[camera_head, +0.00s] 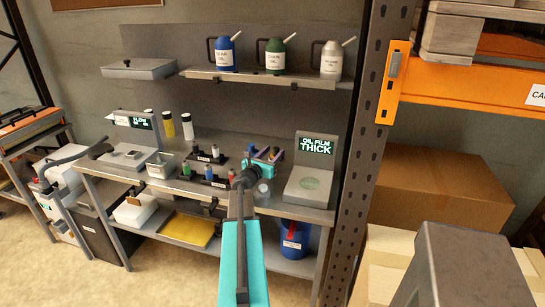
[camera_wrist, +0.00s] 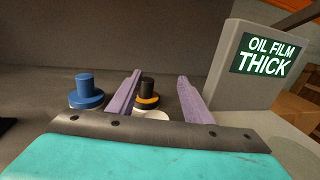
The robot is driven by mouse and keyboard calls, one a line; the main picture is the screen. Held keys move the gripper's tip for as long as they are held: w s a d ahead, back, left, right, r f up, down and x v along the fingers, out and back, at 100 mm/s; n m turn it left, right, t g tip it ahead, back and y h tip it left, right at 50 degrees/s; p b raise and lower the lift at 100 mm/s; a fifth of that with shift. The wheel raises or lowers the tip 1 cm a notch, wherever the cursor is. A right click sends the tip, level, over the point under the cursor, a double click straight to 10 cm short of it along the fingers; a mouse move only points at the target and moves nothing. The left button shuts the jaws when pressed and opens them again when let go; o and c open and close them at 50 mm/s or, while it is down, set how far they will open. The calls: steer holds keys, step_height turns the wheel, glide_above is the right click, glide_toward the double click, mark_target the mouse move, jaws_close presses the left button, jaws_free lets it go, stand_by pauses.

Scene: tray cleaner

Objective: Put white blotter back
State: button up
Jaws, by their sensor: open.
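I cannot make out the white blotter for certain. In the wrist view a white round top (camera_wrist: 157,115) shows low between my fingers, mostly hidden by my gripper's palm; it may be the blotter. My gripper (camera_wrist: 158,90) is open, its two purple fingers apart, with nothing clearly held. A black knob with an orange band (camera_wrist: 147,92) stands beyond, between the fingers in the picture. A blue knob on a round base (camera_wrist: 86,92) stands left of them. In the head view my gripper (camera_head: 264,157) is over the right part of the bench, left of the OIL FILM THICK display (camera_head: 317,146).
Small holders with coloured handles (camera_head: 210,172) line the bench left of my gripper. A white bottle (camera_head: 187,127) and a yellow bottle (camera_head: 168,124) stand behind. Oil cans (camera_head: 274,56) sit on the shelf above. A steel post (camera_head: 362,150) rises right of the bench.

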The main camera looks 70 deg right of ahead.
steer(key=shift+s+a, duration=0.2)
steer(key=shift+a, duration=0.35)
steer(key=shift+s+a+r+b, duration=0.15)
steer(key=shift+s+a+b, duration=0.4)
steer(key=shift+a, duration=1.35)
steer(key=shift+s+a+r+b, duration=0.2)
steer(key=shift+s+a, duration=0.6)
steer(key=shift+a, duration=1.05)
steer(key=shift+s+a+r+b, duration=0.25)
steer(key=shift+s+a, duration=0.45)
steer(key=shift+a, duration=1.2)
steer(key=shift+a+r+p, duration=0.15)
steer(key=shift+p, duration=0.75)
steer(key=p, duration=0.3)
steer(key=shift+s+a, duration=0.2)
steer(key=shift+a, duration=0.1)
steer(key=a+p, duration=0.1)
steer(key=p, duration=0.5)
steer(key=shift+s+a, duration=0.25)
steer(key=shift+a, duration=0.1)
